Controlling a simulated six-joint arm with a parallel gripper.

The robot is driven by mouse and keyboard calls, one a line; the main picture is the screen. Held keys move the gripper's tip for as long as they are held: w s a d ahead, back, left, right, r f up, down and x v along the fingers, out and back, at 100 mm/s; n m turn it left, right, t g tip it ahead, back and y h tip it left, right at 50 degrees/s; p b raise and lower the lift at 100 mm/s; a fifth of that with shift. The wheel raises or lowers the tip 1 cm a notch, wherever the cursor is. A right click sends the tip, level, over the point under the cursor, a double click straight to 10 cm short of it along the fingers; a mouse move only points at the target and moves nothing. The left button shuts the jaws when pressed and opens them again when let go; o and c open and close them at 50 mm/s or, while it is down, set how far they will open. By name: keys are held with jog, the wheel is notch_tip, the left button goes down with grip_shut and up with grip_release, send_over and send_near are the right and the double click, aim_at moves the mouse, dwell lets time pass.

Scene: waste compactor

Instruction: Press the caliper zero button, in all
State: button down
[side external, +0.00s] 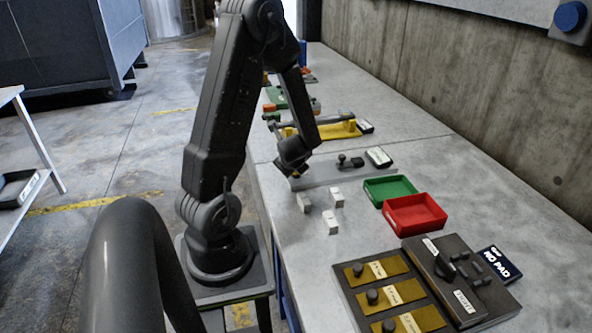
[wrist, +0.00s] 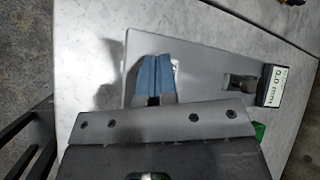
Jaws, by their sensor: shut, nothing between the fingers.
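A long grey plate (side external: 322,172), which looks like the caliper station, lies on the bench; it also shows in the wrist view (wrist: 196,62). A small dark fixture (side external: 350,162) sits towards its right end, beside a labelled block (side external: 379,157). The block's label in the wrist view (wrist: 272,88) seems to begin "O.D". My gripper (side external: 294,172) is over the plate's left end, pointing down. Its blue fingertips (wrist: 152,76) are together and empty. A small pale patch (wrist: 175,68) shows just beside them. The zero button is not clearly visible; the fingers may hide it. Contact cannot be told.
Three small white blocks (side external: 330,222) stand in front of the plate. A green tray (side external: 390,188) and a red tray (side external: 415,226) lie to the right. A dark panel with gold plates and knobs (side external: 390,293) is nearer. A yellow fixture (side external: 318,131) lies beyond.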

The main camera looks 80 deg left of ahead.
jog(key=shift+r, duration=0.95)
jog(key=shift+r, duration=2.5)
jog(key=s+d+r+n+t+h, duration=0.1)
jog(key=d+r+n+h, duration=0.2)
jog(key=d, duration=0.8)
jog(key=d+r+n+t+h, duration=0.1)
jog(key=d+r+n+h, duration=0.2)
jog(key=d, duration=0.8)
jog(key=s+d+r+n+h, duration=0.1)
jog(key=d+r+n+h, duration=0.1)
jog(key=d+r+n, duration=0.4)
jog(key=d+r, duration=0.1)
jog(key=d, duration=0.3)
jog(key=shift+s+d+n+t+h, duration=0.3)
jog(key=shift+d+t+h, duration=0.1)
